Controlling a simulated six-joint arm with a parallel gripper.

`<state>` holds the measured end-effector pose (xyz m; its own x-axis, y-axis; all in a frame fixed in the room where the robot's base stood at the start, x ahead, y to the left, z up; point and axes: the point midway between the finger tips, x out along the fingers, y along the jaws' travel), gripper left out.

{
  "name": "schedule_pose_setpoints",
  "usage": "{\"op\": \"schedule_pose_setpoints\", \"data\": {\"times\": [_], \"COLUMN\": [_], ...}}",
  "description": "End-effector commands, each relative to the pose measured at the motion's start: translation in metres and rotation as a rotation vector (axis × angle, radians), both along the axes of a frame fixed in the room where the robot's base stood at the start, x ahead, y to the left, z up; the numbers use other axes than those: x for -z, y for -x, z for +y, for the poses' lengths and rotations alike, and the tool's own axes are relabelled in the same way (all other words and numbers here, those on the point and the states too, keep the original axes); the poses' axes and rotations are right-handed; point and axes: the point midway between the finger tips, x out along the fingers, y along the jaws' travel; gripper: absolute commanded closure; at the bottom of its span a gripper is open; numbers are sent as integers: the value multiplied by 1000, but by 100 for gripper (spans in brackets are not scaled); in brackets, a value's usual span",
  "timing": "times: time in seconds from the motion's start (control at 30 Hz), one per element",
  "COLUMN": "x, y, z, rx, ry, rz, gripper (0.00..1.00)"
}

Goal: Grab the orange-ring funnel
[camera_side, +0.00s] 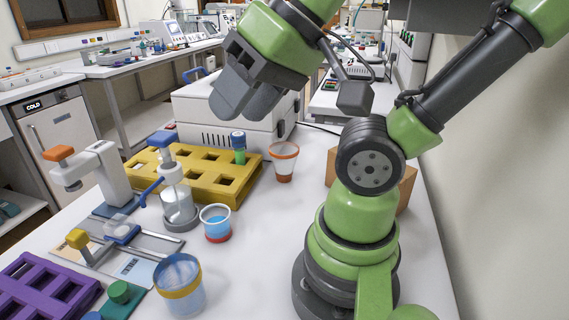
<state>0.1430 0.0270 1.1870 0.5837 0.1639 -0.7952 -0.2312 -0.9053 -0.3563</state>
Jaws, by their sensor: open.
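A clear funnel-like cup with an orange ring at its rim and an orange-brown lower part (284,161) stands upright on the white table, right of the yellow rack. My gripper (243,108) is up in the air, above and left of it, over the grey-white machine. Its two dark fingers point down and left. They are open with nothing seen between them, and apart from the orange-ring funnel.
A yellow rack (211,188) holds a green-and-blue capped tube (238,147). A blue cup with a red base (216,224) and a larger cup with an amber band (180,285) stand nearer. The white machine (232,125) is behind; a cardboard box (407,187) is at right.

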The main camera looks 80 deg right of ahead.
Motion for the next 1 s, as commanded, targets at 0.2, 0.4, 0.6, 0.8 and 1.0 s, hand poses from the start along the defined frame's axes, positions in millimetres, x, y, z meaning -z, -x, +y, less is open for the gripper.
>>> {"op": "schedule_pose_setpoints", "data": {"times": [0.2, 0.4, 0.6, 0.8, 1.0], "x": [0, 0, 0, 0, -3], "y": [0, 0, 0, 0, -13], "z": [0, 0, 0, 0, -9], "rx": [0, 0, 0, 0, -9], "ry": [0, 0, 0, 0, 50], "rz": [0, 0, 0, 0, 22], "gripper": [57, 57, 12, 0, 0]}}
